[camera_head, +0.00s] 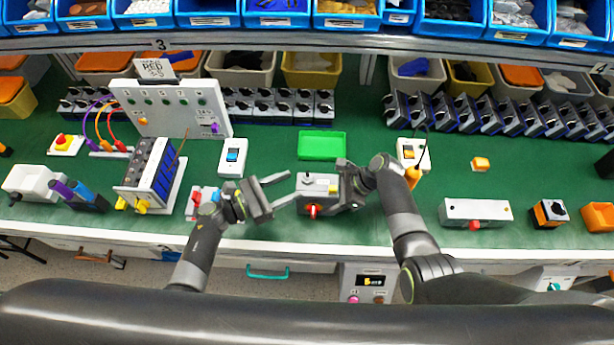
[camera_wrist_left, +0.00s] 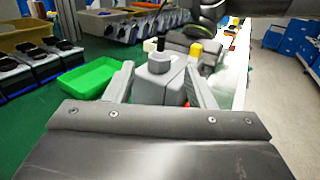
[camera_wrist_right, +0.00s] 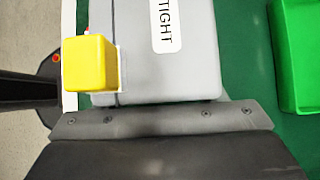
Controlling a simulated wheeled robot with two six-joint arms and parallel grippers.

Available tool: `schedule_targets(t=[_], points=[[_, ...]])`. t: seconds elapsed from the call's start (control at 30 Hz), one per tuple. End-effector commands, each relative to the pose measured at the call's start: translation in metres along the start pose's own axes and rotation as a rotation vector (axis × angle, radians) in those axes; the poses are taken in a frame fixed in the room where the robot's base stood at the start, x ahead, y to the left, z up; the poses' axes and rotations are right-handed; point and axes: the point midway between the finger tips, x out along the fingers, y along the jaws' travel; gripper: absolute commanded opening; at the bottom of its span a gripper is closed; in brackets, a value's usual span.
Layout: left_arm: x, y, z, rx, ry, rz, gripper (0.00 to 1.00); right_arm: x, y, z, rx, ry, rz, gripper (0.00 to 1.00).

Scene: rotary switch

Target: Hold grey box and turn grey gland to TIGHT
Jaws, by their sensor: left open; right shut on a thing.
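The grey box (camera_head: 317,185) sits near the front of the green bench, with a red knob (camera_head: 313,210) on its front and a yellow block (camera_head: 333,189) on top. My right gripper (camera_head: 343,188) is shut on the box's right end. The right wrist view shows the grey top (camera_wrist_right: 140,80) close up, with a TIGHT label (camera_wrist_right: 166,27). My left gripper (camera_head: 291,187) is open at the box's left end. In the left wrist view, what appears to be the grey gland (camera_wrist_left: 160,66) lies between the spread fingers. I cannot tell whether they touch it.
A green tray (camera_head: 321,146) lies behind the box. A blue-switch box (camera_head: 233,156) and a grey box with red and blue parts (camera_head: 203,200) stand to the left. A white box with a red button (camera_head: 476,212) is at the right.

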Motion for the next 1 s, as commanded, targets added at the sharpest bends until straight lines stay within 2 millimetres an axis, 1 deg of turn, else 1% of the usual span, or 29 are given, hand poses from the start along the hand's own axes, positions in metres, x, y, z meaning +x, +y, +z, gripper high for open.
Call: schedule_targets(t=[0.03, 0.1, 0.2, 0.3, 0.47, 0.73, 1.0], points=[[0.012, 0.000, 0.001, -0.002, -0.004, 0.000, 0.49, -0.001, -0.001, 0.001, -0.001, -0.002, -0.001, 0.40], [0.025, 0.000, 0.001, -0.002, -0.003, -0.001, 0.49, -0.001, -0.001, 0.001, -0.001, -0.002, -0.002, 0.40], [0.041, 0.000, 0.000, -0.003, -0.002, 0.000, 0.49, -0.001, -0.001, 0.001, -0.001, -0.002, -0.001, 0.40], [0.052, 0.000, 0.000, -0.002, -0.001, 0.000, 0.49, -0.001, -0.001, 0.001, -0.001, -0.002, -0.002, 0.40], [0.060, 0.000, 0.000, -0.001, 0.000, 0.000, 0.49, -0.001, -0.001, 0.001, -0.001, -0.002, -0.002, 0.40], [0.061, 0.000, 0.000, -0.001, 0.000, 0.001, 0.49, -0.001, -0.001, 0.001, -0.001, -0.002, -0.002, 0.40], [0.061, 0.000, 0.000, -0.002, 0.000, 0.000, 0.14, -0.001, -0.001, 0.001, -0.001, -0.002, -0.002, 0.40]])
